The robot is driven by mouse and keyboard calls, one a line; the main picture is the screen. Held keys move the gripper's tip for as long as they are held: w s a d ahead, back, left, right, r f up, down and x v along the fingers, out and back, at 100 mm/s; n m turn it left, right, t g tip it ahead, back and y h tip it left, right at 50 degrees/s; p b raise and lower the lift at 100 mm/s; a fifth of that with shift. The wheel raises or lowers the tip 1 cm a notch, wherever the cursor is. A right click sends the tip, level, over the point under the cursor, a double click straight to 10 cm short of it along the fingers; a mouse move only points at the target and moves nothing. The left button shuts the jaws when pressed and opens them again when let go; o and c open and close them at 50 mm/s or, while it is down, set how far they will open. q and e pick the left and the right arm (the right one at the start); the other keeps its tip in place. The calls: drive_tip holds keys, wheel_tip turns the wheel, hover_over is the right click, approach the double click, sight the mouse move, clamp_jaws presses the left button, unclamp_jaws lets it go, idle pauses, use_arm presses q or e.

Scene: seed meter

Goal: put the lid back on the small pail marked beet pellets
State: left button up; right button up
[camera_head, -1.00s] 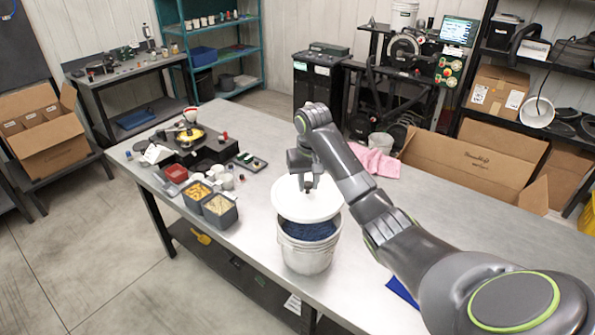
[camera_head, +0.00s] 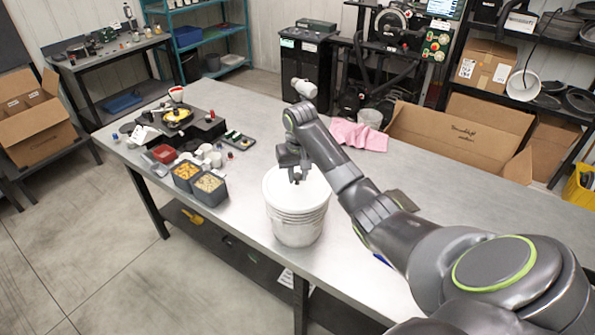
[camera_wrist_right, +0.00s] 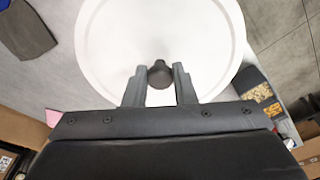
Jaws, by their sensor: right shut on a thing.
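The white pail (camera_head: 297,228) stands upright near the front edge of the metal table in the head view. No readable marking shows on it. The round white lid (camera_head: 316,190) lies level over the pail's mouth and hides the contents; I cannot tell whether it is pressed fully down. My right gripper (camera_head: 297,178) is above the lid, shut on its dark knob. In the right wrist view the fingers (camera_wrist_right: 160,76) flank the knob (camera_wrist_right: 160,74), with the white lid (camera_wrist_right: 160,25) filling the upper middle. My left gripper is not in view.
Left of the pail are grey bins (camera_head: 210,190) of yellow and pale pieces, white cups and a black device (camera_head: 178,128). A pink cloth (camera_head: 360,136) lies toward the back.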

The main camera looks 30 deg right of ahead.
drive_tip(key=shift+s, duration=0.15)
idle(0.8)
drive_tip(key=shift+a+f, duration=0.1)
drive_tip(key=shift+f, duration=0.05)
idle(1.2)
drive_tip(key=o, duration=1.5)
drive_tip(key=shift+o, duration=0.2)
drive_tip(key=shift+r, duration=3.5)
